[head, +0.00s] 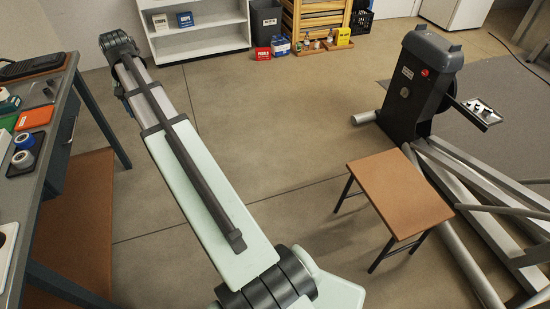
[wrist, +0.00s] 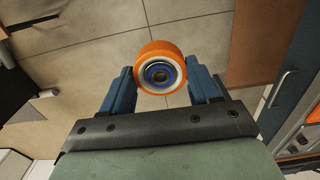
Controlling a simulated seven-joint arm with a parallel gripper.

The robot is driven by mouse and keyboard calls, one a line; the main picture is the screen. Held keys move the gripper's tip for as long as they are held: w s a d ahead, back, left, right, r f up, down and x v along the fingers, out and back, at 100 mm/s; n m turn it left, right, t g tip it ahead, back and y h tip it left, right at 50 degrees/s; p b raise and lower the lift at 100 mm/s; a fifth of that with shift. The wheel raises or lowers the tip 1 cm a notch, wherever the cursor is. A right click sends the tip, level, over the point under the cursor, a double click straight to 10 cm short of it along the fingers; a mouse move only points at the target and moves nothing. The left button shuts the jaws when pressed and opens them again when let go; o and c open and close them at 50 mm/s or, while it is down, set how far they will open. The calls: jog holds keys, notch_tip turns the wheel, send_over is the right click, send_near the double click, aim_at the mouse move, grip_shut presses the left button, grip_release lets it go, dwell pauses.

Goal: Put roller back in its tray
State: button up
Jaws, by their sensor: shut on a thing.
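An orange roller (wrist: 153,52) with a white ring and a blue, dark-centred hub is in the wrist view. My gripper (wrist: 162,82) is shut on it, with one blue finger on each side, and holds it above the floor. A dark tray (head: 38,139) with blue and white rolls lies on the workbench at the left. A small dark plate (head: 487,117) with small light items sticks out from the grey machine. I cannot tell which is the roller's tray.
The workbench (head: 54,115) runs along the left edge, with a brown mat (head: 88,215) beside it. A brown-topped stool (head: 398,195) stands before the grey machine (head: 418,85) and its frame rails. White shelves (head: 200,42) stand at the back. The middle floor is clear.

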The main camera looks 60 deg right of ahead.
jog(key=s+d+f+m, duration=0.3)
jog(key=s+d+f, duration=0.1)
jog(key=s+d, duration=0.65)
jog(key=s+d+f+m, duration=0.2)
jog(key=s+d+f, duration=0.2)
jog(key=s+d, duration=0.6)
jog(key=s+d+f+m, duration=0.35)
jog(key=s+d, duration=0.55)
jog(key=s, duration=0.3)
jog(key=s+d+f+m, duration=0.25)
jog(key=s+f, duration=0.25)
jog(key=s, duration=0.8)
jog(key=s+d+f+m, duration=0.1)
jog(key=s+d+f, duration=0.25)
jog(key=s, duration=0.85)
jog(key=s+a+f+m, duration=0.2)
jog(key=s+f, duration=0.4)
jog(key=s, duration=0.5)
jog(key=s+a+f+m, duration=0.1)
jog(key=s+f, duration=0.6)
jog(key=s, duration=0.5)
jog(key=s+d+f+n, duration=0.4)
jog(key=d+f+n, duration=0.15)
jog(key=d, duration=0.25)
jog(key=shift+n, duration=0.35)
jog(key=shift+w+a+f, duration=0.1)
jog(key=shift+f, duration=4.45)
